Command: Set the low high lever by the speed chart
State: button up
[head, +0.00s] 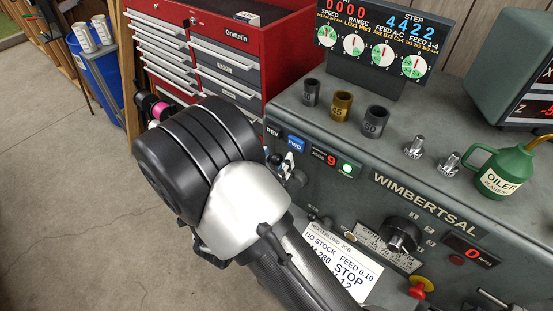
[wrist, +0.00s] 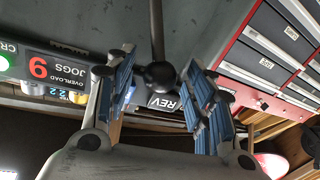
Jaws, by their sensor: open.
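In the wrist view my gripper (wrist: 157,64) is open, one finger on each side of a dark lever with a round black knob (wrist: 160,75). The knob sits between the fingers, and neither finger clearly touches it. An upside-down REV label (wrist: 162,103) shows just behind. I cannot read a low or high mark by this lever. In the head view my arm covers most of the gripper and the lever area. The display (head: 375,40) shows 0000 and STEP 4422, with dials for speed, range and feed. A chart plate (head: 388,247) on the front is partly hidden.
The grey lathe (head: 350,190) carries several sockets (head: 342,105), metal pegs (head: 414,147) and a green oiler (head: 503,170) on top. A job card (head: 345,265) and red stop button (head: 420,287) are on its front. A red tool chest (head: 215,50) stands behind; floor is clear at left.

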jog(key=shift+w+d, duration=0.25)
jog(key=shift+w, duration=0.25)
grip_shut()
dwell(0.3)
